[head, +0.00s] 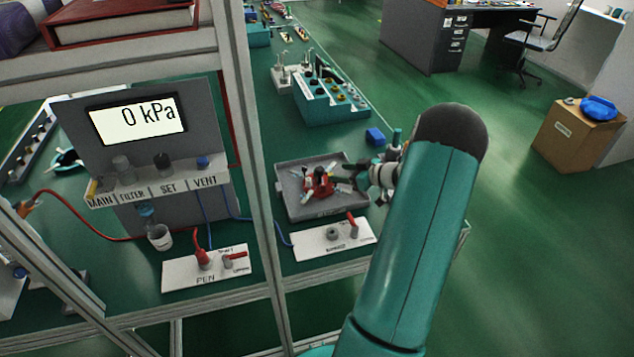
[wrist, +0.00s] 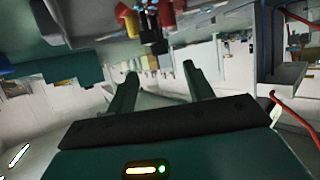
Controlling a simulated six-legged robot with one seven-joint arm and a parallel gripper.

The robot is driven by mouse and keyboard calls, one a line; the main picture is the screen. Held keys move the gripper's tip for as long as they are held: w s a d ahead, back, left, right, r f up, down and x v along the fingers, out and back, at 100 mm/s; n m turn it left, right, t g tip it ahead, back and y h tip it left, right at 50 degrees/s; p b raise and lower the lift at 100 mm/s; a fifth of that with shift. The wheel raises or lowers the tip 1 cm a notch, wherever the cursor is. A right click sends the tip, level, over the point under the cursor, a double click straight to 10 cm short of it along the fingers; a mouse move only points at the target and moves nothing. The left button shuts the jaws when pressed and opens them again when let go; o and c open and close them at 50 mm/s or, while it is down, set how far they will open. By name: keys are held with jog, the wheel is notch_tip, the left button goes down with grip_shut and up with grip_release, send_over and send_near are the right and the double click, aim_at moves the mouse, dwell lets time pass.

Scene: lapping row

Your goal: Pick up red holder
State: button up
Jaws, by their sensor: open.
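The red holder (head: 318,183) sits in a shallow grey tray (head: 292,207) on the green bench, with small light and dark pieces in or around it. My gripper (head: 353,174) is at the right side of the tray, just right of the holder and apart from it. In the wrist view my gripper (wrist: 160,82) shows two dark green fingers spread, with nothing between them. A red part (wrist: 166,12), probably of the holder, shows at the top edge beyond the fingers, beside yellow and dark parts. My arm hides part of the bench to the right.
A white plate with a red lever (head: 352,222) lies just in front of the tray. A blue block (head: 375,136) and a teal rack (head: 330,98) stand behind it. A metal frame post (head: 262,170) rises left of the tray.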

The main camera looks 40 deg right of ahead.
aim_at(319, 168)
jog(key=x, duration=1)
jog(key=shift+w, duration=0.15)
grip_shut()
